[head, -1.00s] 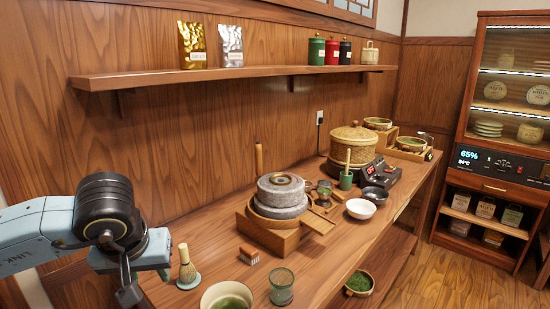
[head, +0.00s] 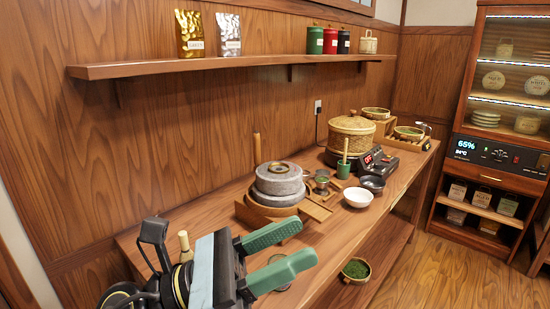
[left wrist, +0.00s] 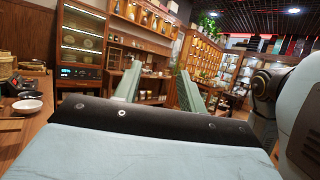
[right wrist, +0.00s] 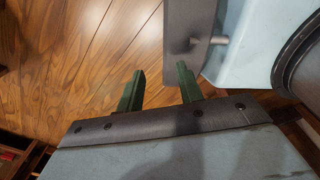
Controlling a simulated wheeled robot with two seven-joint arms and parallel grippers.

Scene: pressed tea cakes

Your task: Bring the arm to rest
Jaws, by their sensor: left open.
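My left gripper (head: 302,243) shows in the head view over the near end of the wooden counter. Its two green fingers are spread and point right, with nothing between them. In the left wrist view my left gripper (left wrist: 158,72) is open and empty, facing the room with its shelves and cabinet. My right gripper (right wrist: 158,70) is seen only in the right wrist view. Its two green fingers are apart and empty above the wooden floor (right wrist: 95,60). The left arm hides part of the counter's near end; the whisk (head: 185,245) shows partly behind it.
On the counter (head: 330,222) stand a stone mill (head: 280,186), a white bowl (head: 357,197), a lidded steamer (head: 351,135) on a heater and a dark bowl (head: 373,184). A basket of green leaves (head: 356,270) is lower down. A wall shelf (head: 230,62) runs above.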

